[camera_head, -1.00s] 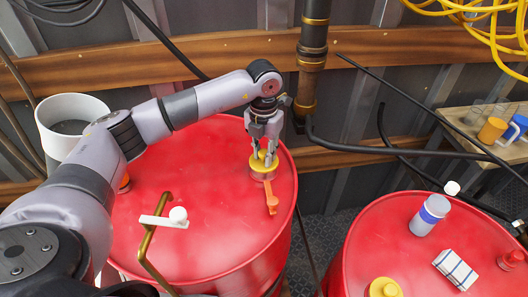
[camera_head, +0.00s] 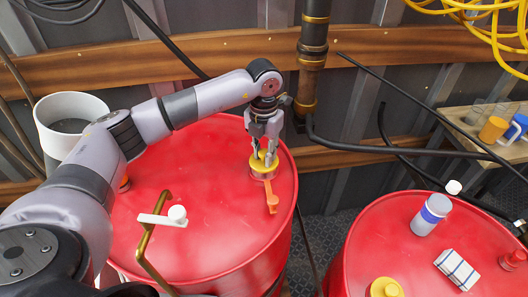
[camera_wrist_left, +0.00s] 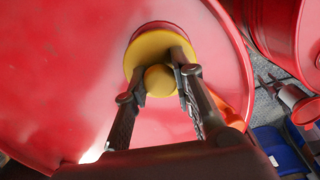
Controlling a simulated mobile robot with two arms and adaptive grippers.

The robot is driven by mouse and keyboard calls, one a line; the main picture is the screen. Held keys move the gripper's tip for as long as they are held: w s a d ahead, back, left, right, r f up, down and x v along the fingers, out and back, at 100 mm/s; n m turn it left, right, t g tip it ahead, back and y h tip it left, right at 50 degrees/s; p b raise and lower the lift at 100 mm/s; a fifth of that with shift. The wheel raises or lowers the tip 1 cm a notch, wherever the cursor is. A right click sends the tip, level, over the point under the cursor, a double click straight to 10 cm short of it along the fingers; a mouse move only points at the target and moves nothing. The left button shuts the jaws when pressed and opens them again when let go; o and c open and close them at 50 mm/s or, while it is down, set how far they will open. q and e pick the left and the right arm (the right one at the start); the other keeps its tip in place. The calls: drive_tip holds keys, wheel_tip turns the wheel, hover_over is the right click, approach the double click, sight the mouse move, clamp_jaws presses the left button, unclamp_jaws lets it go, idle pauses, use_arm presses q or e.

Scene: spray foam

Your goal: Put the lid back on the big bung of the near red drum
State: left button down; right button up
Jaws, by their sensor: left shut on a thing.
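The left red drum (camera_head: 215,235) has a round bung (camera_head: 262,174) near the right side of its top. A yellow lid (camera_head: 258,166) with a round knob sits at this bung, between my fingers. My left gripper (camera_head: 264,155) points down and is shut on the lid. In the left wrist view its two fingers (camera_wrist_left: 162,82) are on either side of the yellow knob (camera_wrist_left: 160,80), above the yellow disc (camera_wrist_left: 142,48). The disc covers the opening there, and I cannot tell whether it is fully seated. My right gripper is not in view.
An orange lever (camera_head: 272,199) lies beside the bung. The second red drum (camera_head: 365,240) carries a bottle (camera_head: 430,214), a striped cloth (camera_head: 457,269) and a yellow cap (camera_head: 385,287).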

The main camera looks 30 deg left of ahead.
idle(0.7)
use_arm(q)
drive_tip(key=c, duration=1.3)
unclamp_jaws()
drive_tip(key=shift+o, duration=0.4)
drive_tip(key=o, duration=0.4)
drive_tip(key=shift+r+p, duration=1.85)
drive_tip(key=shift+r, duration=1.65)
